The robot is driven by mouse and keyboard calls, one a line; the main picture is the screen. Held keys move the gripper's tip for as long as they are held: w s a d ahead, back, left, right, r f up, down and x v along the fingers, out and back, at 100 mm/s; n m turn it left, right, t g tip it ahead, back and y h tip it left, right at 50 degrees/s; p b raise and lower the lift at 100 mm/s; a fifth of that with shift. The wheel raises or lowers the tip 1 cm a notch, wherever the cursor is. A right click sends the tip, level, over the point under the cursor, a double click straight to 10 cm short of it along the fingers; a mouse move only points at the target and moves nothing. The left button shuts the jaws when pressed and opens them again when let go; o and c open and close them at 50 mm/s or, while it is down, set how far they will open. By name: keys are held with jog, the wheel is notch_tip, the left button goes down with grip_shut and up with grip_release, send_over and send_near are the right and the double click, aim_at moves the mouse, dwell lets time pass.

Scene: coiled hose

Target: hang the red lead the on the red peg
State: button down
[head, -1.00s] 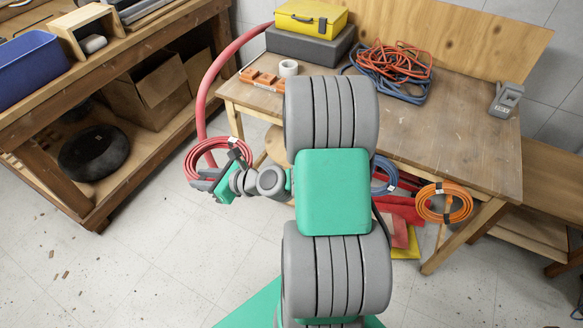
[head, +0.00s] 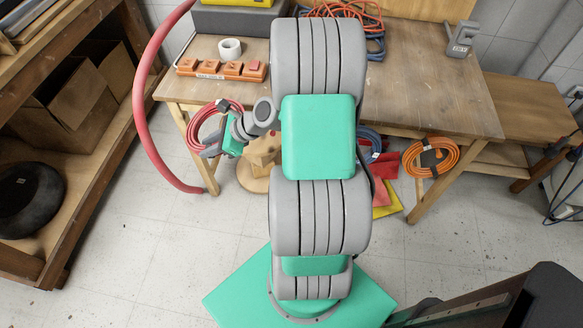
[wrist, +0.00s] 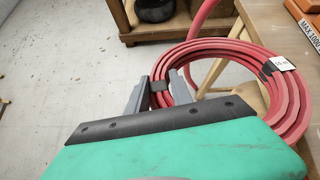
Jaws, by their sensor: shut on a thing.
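The red lead (head: 196,126) is a coiled ring with a white tag, held at the front left corner of the workbench. My gripper (head: 213,128) is shut on one side of the coil. In the wrist view, the two grey fingers of my gripper (wrist: 158,92) pinch the near left part of the red lead (wrist: 287,98), by a dark band. The coil hangs beside the bench edge, clear of the floor. I cannot make out the red peg; my arm covers part of the bench front.
A thick red hose (head: 143,110) curves down left of the workbench (head: 425,95). A blue coil (head: 369,143) and an orange coil (head: 431,157) are at the bench front. An orange block (head: 222,69) and white roll (head: 230,48) sit on top. A wooden stand (head: 254,178) is below.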

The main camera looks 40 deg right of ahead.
jog(key=s+d+f+n+g+h+b, duration=0.1)
jog(key=s+d+f+n+h+b, duration=0.1)
jog(key=s+d+f+n+b, duration=0.35)
jog(key=s+d+f+n+h+b, duration=0.2)
jog(key=d+f+n+b, duration=0.1)
jog(key=d+f+n, duration=0.5)
jog(key=s+d+f+n+g+h+b, duration=0.1)
jog(key=s+d+f+n+h+b, duration=0.1)
jog(key=s+d+f+n+b, duration=0.45)
jog(key=w+d+m+b, duration=0.1)
jog(key=w+d, duration=0.9)
jog(key=shift+d+f+b, duration=0.2)
jog(key=shift+f+b, duration=0.1)
jog(key=shift+f, duration=0.15)
jog(key=c, duration=1.1)
grip_release()
jog(key=shift+f, duration=0.1)
